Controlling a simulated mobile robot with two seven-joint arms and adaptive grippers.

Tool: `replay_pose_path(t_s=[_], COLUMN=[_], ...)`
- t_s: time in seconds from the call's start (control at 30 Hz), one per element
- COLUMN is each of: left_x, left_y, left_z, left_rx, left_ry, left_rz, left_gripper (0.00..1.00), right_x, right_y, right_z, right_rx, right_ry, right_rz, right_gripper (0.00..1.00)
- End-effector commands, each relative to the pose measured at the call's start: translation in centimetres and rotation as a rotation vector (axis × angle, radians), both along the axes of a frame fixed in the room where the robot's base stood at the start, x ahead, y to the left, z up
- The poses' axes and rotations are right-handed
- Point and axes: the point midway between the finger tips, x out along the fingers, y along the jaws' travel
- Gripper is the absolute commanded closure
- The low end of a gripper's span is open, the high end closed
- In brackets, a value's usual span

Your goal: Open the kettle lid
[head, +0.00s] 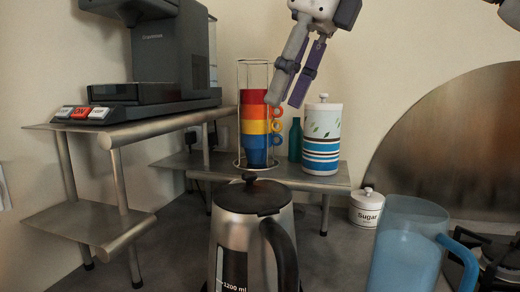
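The kettle (226,235) is brushed metal with a dark handle on its right side and a "1200 ml" mark on its front. It stands upright at the bottom centre of the head view. Its dark round lid (262,201) with a small knob lies shut on top. My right gripper (285,101) reaches down from the top, well above and behind the kettle in the picture. Its two fingers are apart with nothing between them. The tips show in front of the cup rack. My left gripper is not in view.
A wire rack with stacked coloured cups (254,126), a green bottle (295,140) and a striped canister (322,140) stand on a metal shelf behind. A coffee machine (160,50) is at left. A sugar jar (367,208), blue pitcher (405,245) and stove (500,262) are at right.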

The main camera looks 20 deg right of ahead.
Motion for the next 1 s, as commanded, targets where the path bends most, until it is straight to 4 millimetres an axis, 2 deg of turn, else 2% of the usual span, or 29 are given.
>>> replay_pose_path(t_s=[0.07, 0.17, 0.4, 0.5, 0.7, 0.93, 1.0], left_x=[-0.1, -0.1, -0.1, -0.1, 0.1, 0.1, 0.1], left_y=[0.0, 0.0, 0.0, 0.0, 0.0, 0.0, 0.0], left_z=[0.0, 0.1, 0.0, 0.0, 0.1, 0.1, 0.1], left_rx=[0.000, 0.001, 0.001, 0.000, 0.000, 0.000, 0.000], left_ry=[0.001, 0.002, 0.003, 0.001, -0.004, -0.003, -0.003], left_rz=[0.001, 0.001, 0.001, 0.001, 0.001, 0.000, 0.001], left_gripper=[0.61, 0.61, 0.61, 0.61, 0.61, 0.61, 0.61], right_x=[0.0, 0.4, 2.0, 2.4, 2.9, 3.0, 3.0], right_y=[0.1, 0.6, 2.4, 2.9, 3.4, 3.5, 3.5], right_z=[-0.3, -1.9, -7.7, -9.4, -11.0, -11.1, -11.1], right_rx=[-0.002, -0.004, -0.002, -0.002, -0.001, -0.001, -0.001], right_ry=[-0.001, 0.002, 0.002, 0.001, -0.002, -0.002, -0.002], right_rz=[0.002, 0.003, 0.002, 0.002, 0.000, 0.000, 0.000], right_gripper=[0.61, 0.61, 0.61, 0.61, 0.61, 0.61, 0.77])
